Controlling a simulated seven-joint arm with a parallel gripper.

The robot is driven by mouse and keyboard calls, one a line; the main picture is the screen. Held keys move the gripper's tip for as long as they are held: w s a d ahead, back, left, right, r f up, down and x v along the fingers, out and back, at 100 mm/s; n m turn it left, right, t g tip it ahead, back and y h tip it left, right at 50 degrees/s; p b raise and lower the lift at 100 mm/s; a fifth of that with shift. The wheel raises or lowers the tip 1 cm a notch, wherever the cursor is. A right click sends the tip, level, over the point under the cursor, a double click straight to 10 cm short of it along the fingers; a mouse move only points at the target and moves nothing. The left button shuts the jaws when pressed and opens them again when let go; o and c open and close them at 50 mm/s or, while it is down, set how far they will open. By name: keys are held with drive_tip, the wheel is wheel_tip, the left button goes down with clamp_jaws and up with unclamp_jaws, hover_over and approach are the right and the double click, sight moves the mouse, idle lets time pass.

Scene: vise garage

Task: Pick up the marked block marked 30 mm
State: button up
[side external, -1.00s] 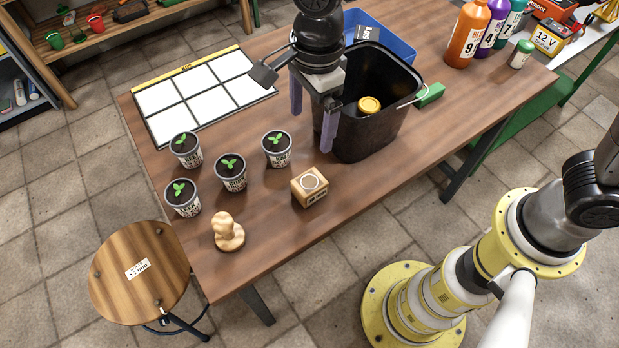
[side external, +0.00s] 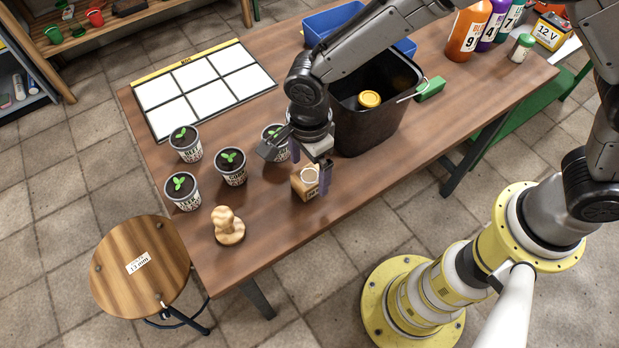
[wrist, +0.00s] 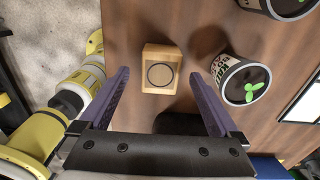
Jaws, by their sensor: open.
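The marked block (side external: 305,183) is a light wooden block with a circle on top. It stands on the brown table near its front edge, partly hidden by my gripper in the side view. In the wrist view the block (wrist: 161,72) lies ahead of and between the fingers, its circle facing up. My gripper (side external: 309,170) has two purple fingers pointing down, right by the block. In the wrist view my gripper (wrist: 160,84) is open, with nothing between the pads touching them. The marking on the block's side is not readable now.
Several potted seedlings (side external: 231,167) stand left of the block; one pot (wrist: 243,82) is close to the right finger. A black bin (side external: 372,125) stands behind the gripper. The table front (side external: 262,235) is clear.

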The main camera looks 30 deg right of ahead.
sight(309, 176)
drive_tip(key=shift+f, duration=1.6)
drive_tip(key=c, duration=1.5)
drive_tip(key=shift+r, duration=0.15)
